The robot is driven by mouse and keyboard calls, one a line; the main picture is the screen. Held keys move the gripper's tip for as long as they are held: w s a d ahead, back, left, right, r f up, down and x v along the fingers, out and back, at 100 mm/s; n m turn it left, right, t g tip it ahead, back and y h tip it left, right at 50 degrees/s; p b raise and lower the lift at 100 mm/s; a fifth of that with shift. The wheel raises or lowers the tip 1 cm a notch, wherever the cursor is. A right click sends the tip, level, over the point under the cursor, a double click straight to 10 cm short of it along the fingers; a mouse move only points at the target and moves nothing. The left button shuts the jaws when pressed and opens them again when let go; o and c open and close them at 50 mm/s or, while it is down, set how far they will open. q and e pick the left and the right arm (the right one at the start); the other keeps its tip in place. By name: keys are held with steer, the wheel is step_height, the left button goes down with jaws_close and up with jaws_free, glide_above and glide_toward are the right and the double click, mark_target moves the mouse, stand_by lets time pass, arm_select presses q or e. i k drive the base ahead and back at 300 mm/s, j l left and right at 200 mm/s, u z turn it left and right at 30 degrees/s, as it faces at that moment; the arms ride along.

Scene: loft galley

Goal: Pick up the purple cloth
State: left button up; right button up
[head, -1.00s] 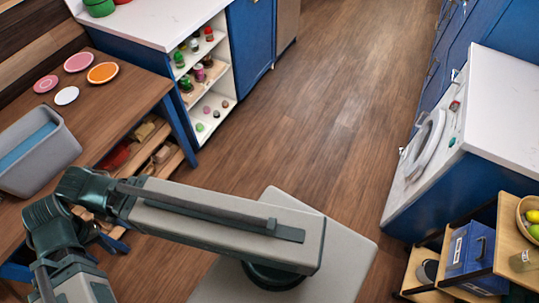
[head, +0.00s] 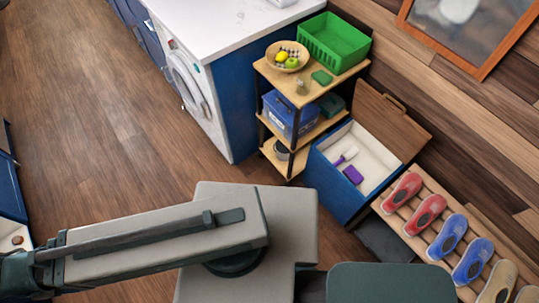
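A small purple item (head: 352,175), which looks like the folded purple cloth, lies inside an open blue box (head: 335,201) with a pale interior, right of centre in the head view. A white brush with a purple handle (head: 345,156) lies near it in the same box. The box's wooden lid (head: 393,119) is open and tilted back to the right. One of my arm links crosses the lower left, well apart from the box. Neither of my grippers shows in the head view, so their state is hidden.
A wooden shelf (head: 330,82) next to the box holds a fruit bowl (head: 287,65), a green basket (head: 335,42), a green cloth (head: 321,77) and a blue bin (head: 288,115). A slatted rack (head: 448,218) with several shoes stands right of the box. The wooden floor (head: 110,130) at left is clear.

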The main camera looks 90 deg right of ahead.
mark_target(350, 173)
steer(key=z, duration=3.6)
steer(key=k+j, duration=0.1)
steer(key=k, duration=0.2)
steer(key=k+j, duration=0.15)
steer(key=k, duration=0.2)
